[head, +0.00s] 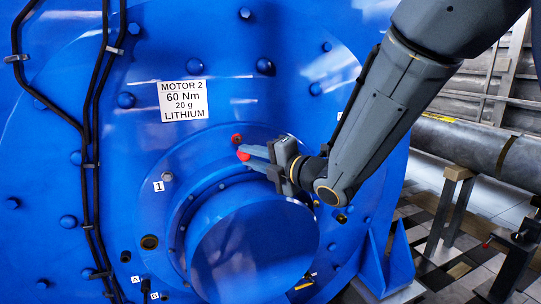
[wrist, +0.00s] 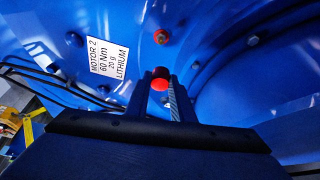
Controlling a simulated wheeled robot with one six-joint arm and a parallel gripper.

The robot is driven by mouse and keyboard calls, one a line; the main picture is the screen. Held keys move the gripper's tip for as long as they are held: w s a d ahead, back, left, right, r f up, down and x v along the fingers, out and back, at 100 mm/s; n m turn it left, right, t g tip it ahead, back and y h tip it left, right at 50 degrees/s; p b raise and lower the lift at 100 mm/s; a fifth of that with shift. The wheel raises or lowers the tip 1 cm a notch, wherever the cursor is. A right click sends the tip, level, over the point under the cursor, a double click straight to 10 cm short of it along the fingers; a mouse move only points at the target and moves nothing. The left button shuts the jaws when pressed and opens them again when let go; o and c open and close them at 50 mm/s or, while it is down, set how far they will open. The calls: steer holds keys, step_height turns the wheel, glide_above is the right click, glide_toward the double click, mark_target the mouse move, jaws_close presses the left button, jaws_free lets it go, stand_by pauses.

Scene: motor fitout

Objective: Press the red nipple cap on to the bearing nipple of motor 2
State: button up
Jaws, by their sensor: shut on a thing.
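My gripper (head: 246,156) reaches in from the right to the face of blue motor 2 (head: 225,70). Its jaws are shut on the red nipple cap (head: 243,156). In the wrist view the cap (wrist: 160,85) sits between the fingertips (wrist: 160,90), with a small dark round part just beyond it. The cap's distance from the motor is unclear.
The white "MOTOR 2" label (head: 183,101) is up and left of my gripper. The round shaft cover (head: 255,250) bulges out below it. Black cables (head: 90,150) run down the left. Several blue bolt heads stud the face. A pipe on a stand (head: 470,150) is at right.

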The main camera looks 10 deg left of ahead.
mark_target(239, 141)
steer(key=shift+w+d+r, duration=0.3)
steer(key=shift+d+r, duration=0.1)
steer(key=shift+d+f+b, duration=0.1)
steer(key=shift+b, duration=0.45)
steer(key=shift+w+a+b, duration=0.4)
steer(key=shift+w+a, duration=0.1)
steer(key=shift+w, duration=0.3)
steer(key=shift+w+a+b, duration=0.4)
steer(key=shift+w+a, duration=0.1)
steer(key=shift+w, duration=0.35)
steer(key=shift+w+a+b, duration=0.4)
steer(key=shift+w+a, duration=0.1)
steer(key=shift+w, duration=0.3)
steer(key=shift+b, duration=1.05)
steer(key=shift+w+a+b, duration=0.4)
steer(key=shift+w, duration=0.3)
steer(key=shift+w+a+b, duration=0.35)
steer(key=shift+w+b, duration=0.05)
steer(key=shift+w, duration=0.25)
steer(key=o, duration=1.1)
